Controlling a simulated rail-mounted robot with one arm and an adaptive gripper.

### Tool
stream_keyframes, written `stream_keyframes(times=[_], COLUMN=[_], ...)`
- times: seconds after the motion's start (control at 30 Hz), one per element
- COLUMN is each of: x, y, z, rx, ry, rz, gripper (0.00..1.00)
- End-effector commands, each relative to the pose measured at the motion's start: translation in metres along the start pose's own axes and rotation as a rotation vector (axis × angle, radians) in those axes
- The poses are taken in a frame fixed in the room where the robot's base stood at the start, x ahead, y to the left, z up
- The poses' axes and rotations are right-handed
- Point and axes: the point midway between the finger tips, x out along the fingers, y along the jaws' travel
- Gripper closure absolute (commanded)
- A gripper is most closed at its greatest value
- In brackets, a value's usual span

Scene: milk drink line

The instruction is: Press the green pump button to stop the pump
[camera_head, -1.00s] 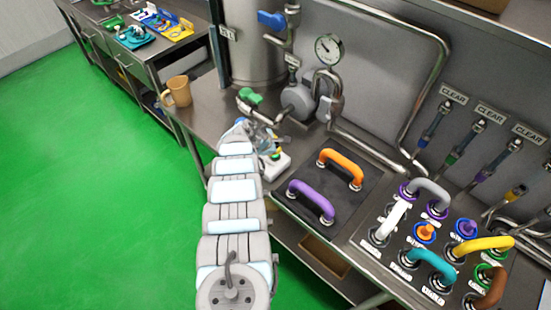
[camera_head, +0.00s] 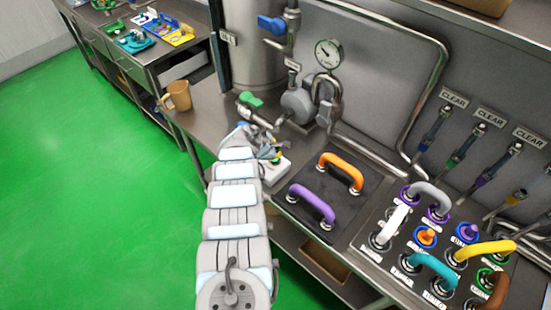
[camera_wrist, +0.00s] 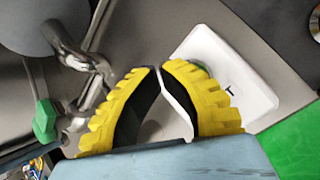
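A white pump button box (camera_head: 276,172) sits on the steel counter at its front edge, with a small green button (camera_head: 278,158) on top in the head view. My gripper (camera_head: 268,150) is just left of and above the button, partly hidden by my own arm. In the wrist view my gripper (camera_wrist: 159,68) has yellow ribbed fingers whose tips nearly meet, with nothing held between them. The white box (camera_wrist: 250,85) lies behind and right of the fingers there.
A green-handled valve (camera_head: 250,100) and pipe stand close behind my gripper, beside the grey pump (camera_head: 297,103) and gauge (camera_head: 328,52). A tan mug (camera_head: 179,96) is at the left counter edge. A dark panel with purple (camera_head: 312,204) and orange (camera_head: 341,170) handles lies right.

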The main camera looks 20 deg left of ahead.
Motion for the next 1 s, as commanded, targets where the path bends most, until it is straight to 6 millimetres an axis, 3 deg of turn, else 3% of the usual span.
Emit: stream_keyframes(times=[1.0], x=[0.007], y=[-0.0036], z=[-0.0041], rx=[0.0], ry=[0.0], rz=[0.0], gripper=[1.0])
